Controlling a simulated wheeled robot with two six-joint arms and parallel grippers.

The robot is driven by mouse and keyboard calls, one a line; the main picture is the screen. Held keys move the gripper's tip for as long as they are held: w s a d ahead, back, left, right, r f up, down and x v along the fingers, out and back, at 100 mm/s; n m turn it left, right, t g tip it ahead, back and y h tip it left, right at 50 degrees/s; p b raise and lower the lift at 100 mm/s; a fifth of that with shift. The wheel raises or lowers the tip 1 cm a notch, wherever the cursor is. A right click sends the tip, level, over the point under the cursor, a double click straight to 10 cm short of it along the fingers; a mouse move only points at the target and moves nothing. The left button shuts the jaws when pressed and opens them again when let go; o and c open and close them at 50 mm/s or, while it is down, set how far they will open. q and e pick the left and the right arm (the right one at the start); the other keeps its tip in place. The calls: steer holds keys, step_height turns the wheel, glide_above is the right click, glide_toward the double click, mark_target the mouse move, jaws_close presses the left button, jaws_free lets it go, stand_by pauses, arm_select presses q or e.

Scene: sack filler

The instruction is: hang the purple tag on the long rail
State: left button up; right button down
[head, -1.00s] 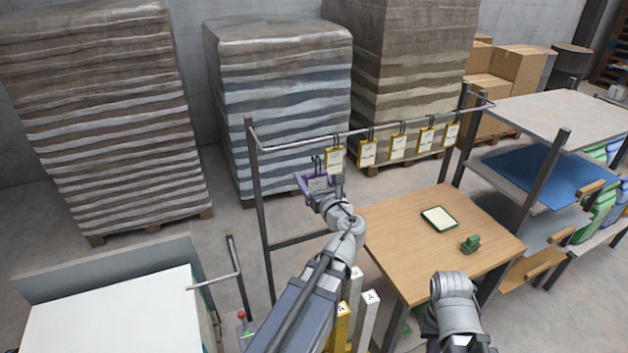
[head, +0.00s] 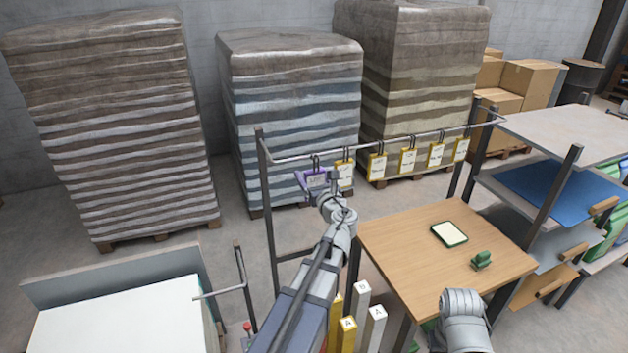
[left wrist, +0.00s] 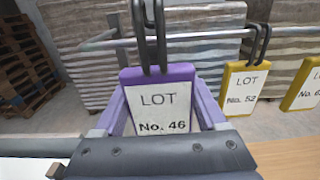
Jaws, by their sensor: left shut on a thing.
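The purple tag (head: 317,181), marked LOT No. 46, is upright and held in my left gripper (head: 318,185), which is shut on it. In the left wrist view the purple tag (left wrist: 160,72) faces the camera with its dark double hook (left wrist: 150,38) above it. The long rail (head: 400,138) runs across the top of a dark frame. The hook overlaps the rail near its left end; I cannot tell whether it is around the rail or only in front. My right gripper is not in view; only part of that arm shows at lower right.
Several yellow tags (head: 408,160) hang along the rail to the right of the purple one, the nearest (head: 345,174) close beside it. A shorter rail (head: 220,293) stands at lower left. A wooden table (head: 400,235) is at right. Wrapped stacks (head: 290,110) stand behind.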

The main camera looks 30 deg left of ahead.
arm_select(q)
steer(key=w+a+f+b, duration=0.2)
steer(key=w+a, duration=0.2)
steer(key=a, duration=0.1)
steer(key=shift+f, duration=0.2)
stand_by(0.6)
steer(key=shift+w, duration=0.1)
steer(key=o, duration=1.3)
steer(key=v, duration=0.8)
steer(key=shift+f, duration=0.1)
